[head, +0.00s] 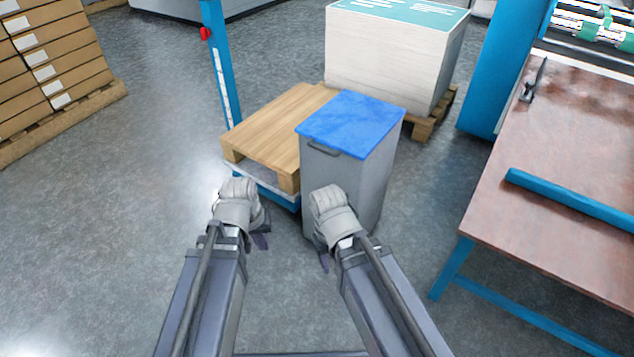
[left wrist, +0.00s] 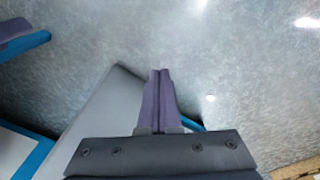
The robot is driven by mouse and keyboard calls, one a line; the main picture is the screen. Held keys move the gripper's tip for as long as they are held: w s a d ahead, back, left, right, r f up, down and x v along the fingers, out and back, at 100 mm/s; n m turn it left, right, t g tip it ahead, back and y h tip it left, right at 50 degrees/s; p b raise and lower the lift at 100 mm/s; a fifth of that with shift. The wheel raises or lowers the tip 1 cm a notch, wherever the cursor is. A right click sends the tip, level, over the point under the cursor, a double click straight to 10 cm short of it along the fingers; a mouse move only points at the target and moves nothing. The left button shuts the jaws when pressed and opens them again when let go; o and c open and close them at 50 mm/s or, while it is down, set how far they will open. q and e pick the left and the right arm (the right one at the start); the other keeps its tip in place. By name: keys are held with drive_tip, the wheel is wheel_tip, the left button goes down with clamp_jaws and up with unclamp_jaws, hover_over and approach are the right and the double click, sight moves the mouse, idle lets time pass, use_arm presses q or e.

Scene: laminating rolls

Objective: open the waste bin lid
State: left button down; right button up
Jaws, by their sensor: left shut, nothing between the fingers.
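The waste bin (head: 345,185) is a tall grey box standing on the floor near the middle of the head view. Its blue lid (head: 352,124) lies flat and closed on top. A dark handle (head: 323,150) sits on the front face just below the lid. My left gripper (head: 262,242) is left of the bin and lower than the lid, apart from the handle. In the left wrist view its two fingers (left wrist: 160,100) are together with nothing between them. My right gripper (head: 324,263) is in front of the bin; its fingers are small and mostly hidden by the wrist.
A wooden pallet (head: 270,125) on a blue-framed lifter stands left of the bin. A large paper stack (head: 385,60) is behind it. A brown-topped table (head: 560,170) with a blue bar (head: 570,197) is at the right.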

use_arm(q)
drive_tip(key=w+d+f+n+t+h+b, duration=0.3)
drive_tip(key=w+d+f+n+h+b, duration=0.1)
drive_tip(key=w+d+f+n+b, duration=0.35)
drive_tip(key=w+d+r+n+t+h+b, duration=0.1)
drive_tip(key=w+r+n+t+h, duration=0.1)
drive_tip(key=r+n, duration=0.5)
drive_tip(key=w+d+r+n+t+h+b, duration=0.1)
drive_tip(key=w+r+n+t, duration=0.4)
drive_tip(key=n, duration=0.8)
drive_tip(key=shift+w+r+n+t+h, duration=0.15)
drive_tip(key=shift+r+n+t+h, duration=0.2)
drive_tip(key=shift+r+t+h, duration=0.65)
use_arm(e)
wheel_tip(320, 180, down, 12)
drive_tip(key=shift+f, duration=0.25)
use_arm(q)
drive_tip(key=shift+w+f, duration=0.1)
